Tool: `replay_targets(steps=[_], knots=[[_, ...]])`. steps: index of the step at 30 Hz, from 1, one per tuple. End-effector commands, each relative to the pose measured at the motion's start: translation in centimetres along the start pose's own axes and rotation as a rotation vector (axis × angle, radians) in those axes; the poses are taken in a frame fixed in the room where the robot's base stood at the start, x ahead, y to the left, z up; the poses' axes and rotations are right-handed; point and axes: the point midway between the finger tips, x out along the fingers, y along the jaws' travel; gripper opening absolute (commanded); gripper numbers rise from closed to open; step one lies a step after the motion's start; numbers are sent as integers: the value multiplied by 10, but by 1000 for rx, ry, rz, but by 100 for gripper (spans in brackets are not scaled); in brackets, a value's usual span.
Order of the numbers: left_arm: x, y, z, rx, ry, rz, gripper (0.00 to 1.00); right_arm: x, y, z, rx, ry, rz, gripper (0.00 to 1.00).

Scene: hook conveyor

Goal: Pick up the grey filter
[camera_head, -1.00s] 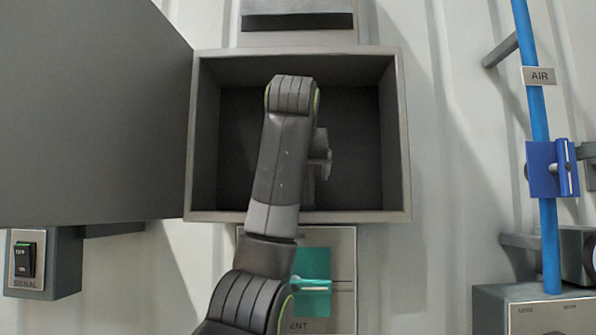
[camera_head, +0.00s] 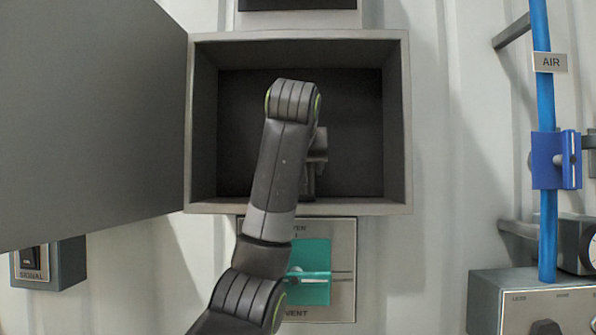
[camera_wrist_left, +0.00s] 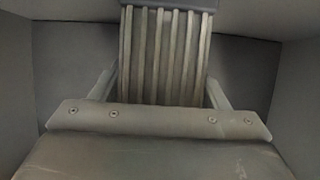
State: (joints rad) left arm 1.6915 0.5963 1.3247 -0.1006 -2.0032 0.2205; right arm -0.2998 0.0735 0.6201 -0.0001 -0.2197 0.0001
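The grey filter (camera_wrist_left: 163,55), a block with upright ribs, fills the upper middle of the left wrist view. My left gripper (camera_wrist_left: 162,80) has one finger at each side of it. The fingers appear to meet its sides, and the palm hides its lower end. In the head view my left arm reaches into an open grey box on the wall. The arm covers most of the gripper there, and I cannot make out the filter clearly. My right gripper is not in view.
The open box (camera_head: 400,130) has walls close around my arm. Its door (camera_head: 90,120) stands open at the left. Below is a panel with a teal part (camera_head: 315,258). At the right are a blue pipe (camera_head: 548,100) and a blue clamp (camera_head: 545,160).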

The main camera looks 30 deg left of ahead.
Motion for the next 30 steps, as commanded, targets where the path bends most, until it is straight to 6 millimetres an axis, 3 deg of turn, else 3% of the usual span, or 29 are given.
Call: replay_targets(steps=[1, 7, 20, 30], knots=[[0, 0, 0, 0, 0, 0, 62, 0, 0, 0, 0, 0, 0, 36], [0, 0, 0, 0, 1, 1, 37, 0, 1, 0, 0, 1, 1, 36], [-4, 0, -7, -1, 2, 1, 37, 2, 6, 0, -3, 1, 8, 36], [-22, 0, -44, -1, 2, 2, 37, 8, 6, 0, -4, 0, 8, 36]])
